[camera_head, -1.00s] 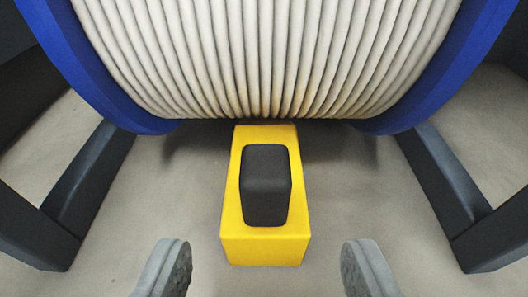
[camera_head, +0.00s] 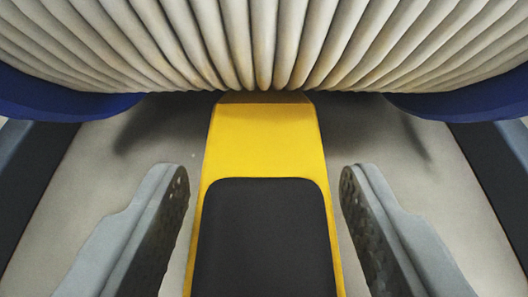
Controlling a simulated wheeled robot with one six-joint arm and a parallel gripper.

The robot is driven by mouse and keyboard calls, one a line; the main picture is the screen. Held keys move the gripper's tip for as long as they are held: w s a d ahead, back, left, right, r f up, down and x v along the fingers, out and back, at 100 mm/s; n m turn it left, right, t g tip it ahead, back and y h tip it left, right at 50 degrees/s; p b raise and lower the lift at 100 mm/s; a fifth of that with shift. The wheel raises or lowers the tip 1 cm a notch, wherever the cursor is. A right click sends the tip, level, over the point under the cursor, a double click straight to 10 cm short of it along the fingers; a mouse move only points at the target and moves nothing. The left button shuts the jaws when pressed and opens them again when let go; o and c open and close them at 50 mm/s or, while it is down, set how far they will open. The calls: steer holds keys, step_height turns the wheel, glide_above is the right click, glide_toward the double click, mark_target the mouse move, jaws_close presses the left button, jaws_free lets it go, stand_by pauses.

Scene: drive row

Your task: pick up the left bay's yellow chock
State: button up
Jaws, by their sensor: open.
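The yellow chock (camera_head: 265,140) lies on the floor in the middle of the view, its far end under the cable drum. It has a black block (camera_head: 265,240) on top, which runs off the bottom edge of the picture. My gripper (camera_head: 265,185) is open, with one finger on the left of the chock and one on the right. A narrow gap of floor shows between each fingertip and the chock's side. The chock's near end is out of view.
The drum wound with pale cable (camera_head: 265,45) hangs low across the top, just beyond the fingertips. Its blue flanges (camera_head: 60,97) show at both sides. Dark stand legs (camera_head: 30,180) stand at the far left and right. Bare floor (camera_head: 130,170) lies between them.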

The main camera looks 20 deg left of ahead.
jaws_close()
stand_by(0.3)
